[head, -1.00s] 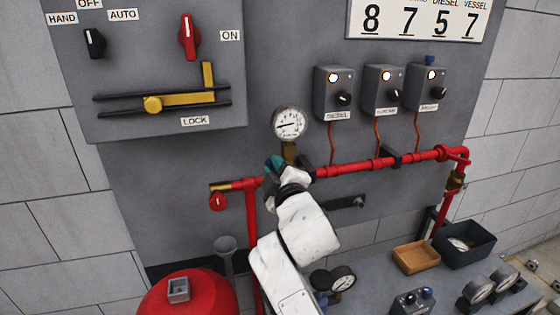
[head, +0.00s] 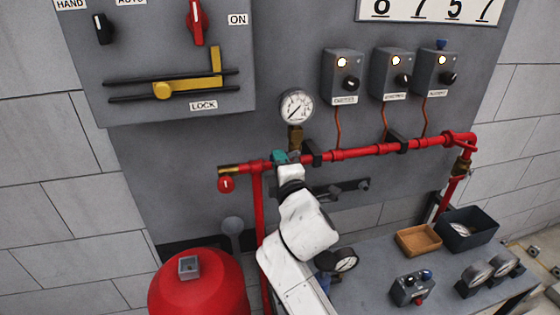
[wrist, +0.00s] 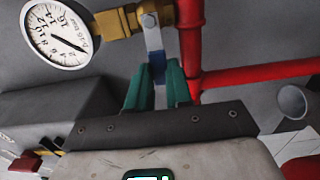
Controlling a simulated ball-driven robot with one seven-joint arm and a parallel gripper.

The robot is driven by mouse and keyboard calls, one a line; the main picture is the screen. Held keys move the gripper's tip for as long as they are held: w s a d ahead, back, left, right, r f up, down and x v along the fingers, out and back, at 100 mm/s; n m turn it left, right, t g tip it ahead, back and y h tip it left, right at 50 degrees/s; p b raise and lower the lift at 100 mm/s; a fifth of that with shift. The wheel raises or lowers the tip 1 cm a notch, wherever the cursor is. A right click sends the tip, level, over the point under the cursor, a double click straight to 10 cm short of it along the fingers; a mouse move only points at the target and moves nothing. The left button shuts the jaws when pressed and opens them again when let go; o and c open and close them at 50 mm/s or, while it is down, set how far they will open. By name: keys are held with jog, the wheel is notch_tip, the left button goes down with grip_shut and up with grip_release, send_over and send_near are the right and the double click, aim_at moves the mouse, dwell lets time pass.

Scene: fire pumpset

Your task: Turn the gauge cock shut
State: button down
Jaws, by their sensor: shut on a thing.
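The gauge cock is a brass body (wrist: 122,20) below the round white gauge (head: 296,105), on the red pipe. Its lever (wrist: 153,36) has a blue grip (wrist: 157,66) and stands crosswise to the brass stem in the wrist view. The gauge face (wrist: 56,35) also shows there. In the head view my gripper and wrist hide the lever.
The red pipe (head: 362,151) runs behind my gripper, with a red-handled valve (head: 226,184) at its left end. A dark bar (head: 341,191) is on the panel to the right. A red tank (head: 200,295) and a bench with trays (head: 418,241) stand below.

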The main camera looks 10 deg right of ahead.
jog(key=shift+f, duration=0.1)
jog(key=c, duration=1)
grip_release()
jog(key=shift+s, duration=0.15)
jog(key=s+b, duration=0.1)
jog(key=s, duration=0.9)
jog(key=shift+s, duration=0.25)
